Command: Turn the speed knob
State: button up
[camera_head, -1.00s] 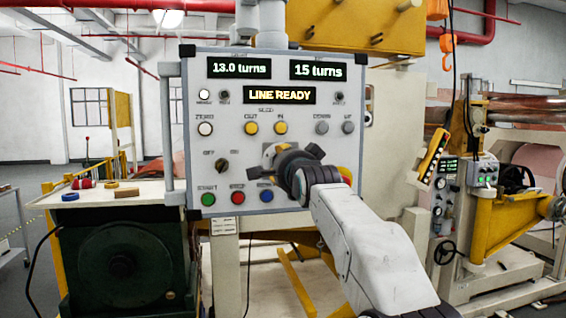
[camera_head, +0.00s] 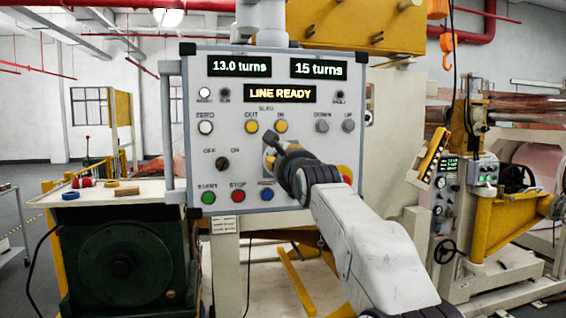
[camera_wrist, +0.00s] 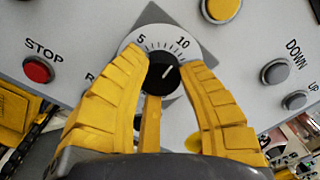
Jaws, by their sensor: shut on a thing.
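The speed knob (camera_wrist: 163,76) is a black round knob with a white pointer line, on a white dial (camera_wrist: 149,46) marked 5 and 10. In the wrist view its pointer aims up and right, toward the side of the 10. My gripper (camera_wrist: 163,75) is shut on the knob, a yellow finger on each side of it. In the head view my gripper (camera_head: 272,145) is at the middle of the grey control panel (camera_head: 350,110) and hides most of the knob and dial.
The panel's displays (camera_head: 240,66) read 13.0 turns, 15 turns and LINE READY. Green START (camera_head: 208,197), red STOP (camera_head: 238,196) and blue RESET (camera_head: 267,194) buttons sit below left of my gripper. The OFF/ON switch (camera_head: 222,163) is left, yellow buttons (camera_head: 251,126) above.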

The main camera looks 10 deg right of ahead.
jog(key=shift+f+m, duration=0.1)
jog(key=shift+m, duration=0.7)
jog(key=shift+f, duration=0.2)
jog(key=o, duration=1)
jog(key=shift+w+d, duration=0.1)
jog(key=shift+d, duration=0.1)
jog(key=shift+o, duration=1.2)
jog(key=shift+a+r, duration=0.1)
jog(key=s, duration=1.2)
